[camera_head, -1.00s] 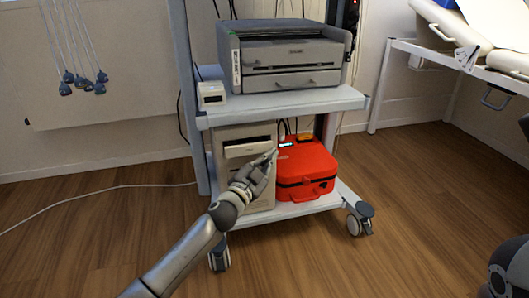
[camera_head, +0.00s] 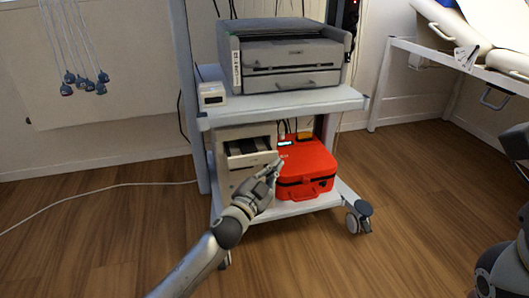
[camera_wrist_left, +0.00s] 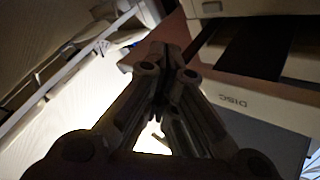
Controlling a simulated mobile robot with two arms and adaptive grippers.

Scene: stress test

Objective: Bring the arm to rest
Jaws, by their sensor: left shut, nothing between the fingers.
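My left arm comes in from the bottom of the head view, and its left gripper (camera_head: 276,168) is shut and empty. It is in front of the lower shelf, between the beige computer tower and the red case. In the left wrist view its two fingers (camera_wrist_left: 165,55) meet with nothing between them. A drawer marked DISC (camera_wrist_left: 235,100) is close beside them. In the head view this disc drawer (camera_head: 252,159) stands out from the tower (camera_head: 230,183), with a dark gap behind its front. My right arm (camera_head: 497,270) shows only in part at the right edge.
A wheeled cart (camera_head: 285,104) carries a grey printer (camera_head: 290,60) and a small white box (camera_head: 212,94) above. The red case (camera_head: 307,165) sits on its lower shelf. A bed frame (camera_head: 440,60) stands at right. The wooden floor in front is largely clear.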

